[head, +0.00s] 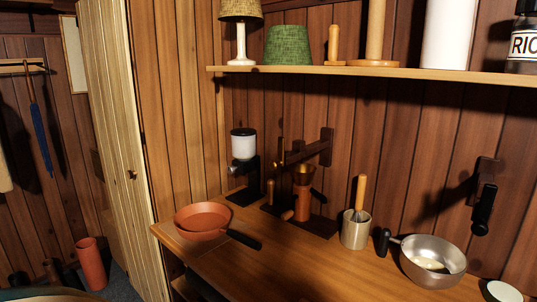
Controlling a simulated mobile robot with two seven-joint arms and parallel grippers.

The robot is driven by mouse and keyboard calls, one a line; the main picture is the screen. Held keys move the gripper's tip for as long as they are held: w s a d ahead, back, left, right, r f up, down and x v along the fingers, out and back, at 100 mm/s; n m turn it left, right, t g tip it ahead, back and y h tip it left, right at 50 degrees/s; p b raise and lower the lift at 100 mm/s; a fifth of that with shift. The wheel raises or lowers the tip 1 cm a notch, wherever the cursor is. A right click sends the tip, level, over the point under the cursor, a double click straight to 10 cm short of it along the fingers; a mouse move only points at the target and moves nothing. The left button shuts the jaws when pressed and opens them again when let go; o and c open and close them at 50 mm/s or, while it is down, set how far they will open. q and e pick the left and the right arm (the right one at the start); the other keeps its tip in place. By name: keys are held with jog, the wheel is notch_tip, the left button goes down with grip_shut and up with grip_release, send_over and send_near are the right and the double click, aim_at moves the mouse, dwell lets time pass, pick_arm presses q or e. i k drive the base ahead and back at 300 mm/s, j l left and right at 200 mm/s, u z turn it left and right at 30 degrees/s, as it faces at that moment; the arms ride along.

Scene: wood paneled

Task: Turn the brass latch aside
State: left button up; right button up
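A small brass-coloured fitting (132,174), which looks like the latch, sits on the edge part of a pale wooden plank door (112,110) at the left. It is too small to tell which way it is turned. Neither of my grippers shows in the head view.
A wooden counter (290,268) holds an orange pan (204,217), a grinder (243,160), a utensil crock (355,232) and a steel saucepan (432,258). A shelf (400,73) runs above. A red cylinder (90,262) stands on the floor left of the door.

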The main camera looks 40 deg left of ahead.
aim_at(273, 166)
jog(key=j, duration=2.5)
jog(key=i+z, duration=0.05)
jog(key=i, duration=0.05)
